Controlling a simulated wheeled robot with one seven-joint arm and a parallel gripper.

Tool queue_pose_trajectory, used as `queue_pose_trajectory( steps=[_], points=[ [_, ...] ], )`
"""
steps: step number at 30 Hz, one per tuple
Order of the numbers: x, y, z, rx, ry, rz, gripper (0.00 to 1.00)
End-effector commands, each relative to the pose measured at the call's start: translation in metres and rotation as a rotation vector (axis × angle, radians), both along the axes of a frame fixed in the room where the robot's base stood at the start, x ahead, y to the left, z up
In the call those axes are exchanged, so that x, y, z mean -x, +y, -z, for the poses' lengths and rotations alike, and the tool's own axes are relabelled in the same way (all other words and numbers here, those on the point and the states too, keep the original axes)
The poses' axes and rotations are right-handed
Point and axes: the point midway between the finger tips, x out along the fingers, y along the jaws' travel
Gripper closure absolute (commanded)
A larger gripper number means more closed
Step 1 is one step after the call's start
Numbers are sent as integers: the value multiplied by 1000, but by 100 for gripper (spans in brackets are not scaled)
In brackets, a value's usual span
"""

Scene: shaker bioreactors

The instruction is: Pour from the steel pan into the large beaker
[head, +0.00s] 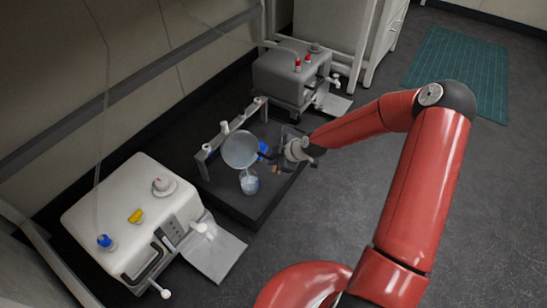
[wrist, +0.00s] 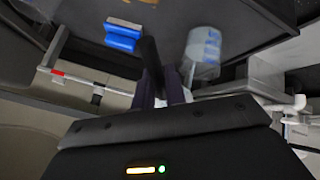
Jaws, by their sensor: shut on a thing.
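The steel pan (head: 239,147) is held tilted on its side, its round face showing in the head view. My gripper (head: 277,154) is to the right of the pan and shut on its dark handle. In the wrist view the gripper fingers (wrist: 163,88) close around the dark handle (wrist: 150,62). The large beaker (head: 250,185) stands upright on the dark platform just below the pan's lower edge, with pale bluish-white contents visible. The beaker also shows in the wrist view (wrist: 203,45). Whether anything is flowing from the pan cannot be made out.
A blue block-like object (wrist: 122,36) lies on the dark platform (head: 255,208) near the beaker. A white machine (head: 135,215) with knobs stands at front left, a grey machine (head: 285,75) behind. A low rail (head: 225,135) stands behind the pan.

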Motion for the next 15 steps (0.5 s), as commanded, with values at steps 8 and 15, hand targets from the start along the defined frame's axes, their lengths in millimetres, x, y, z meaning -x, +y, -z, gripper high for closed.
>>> queue_pose_trajectory(
  steps=[8, 15],
  points=[
    [3, -1, 5, -37, -83, 2, 100],
    [5, -1, 9, -67, -160, 1, 100]
  ],
)
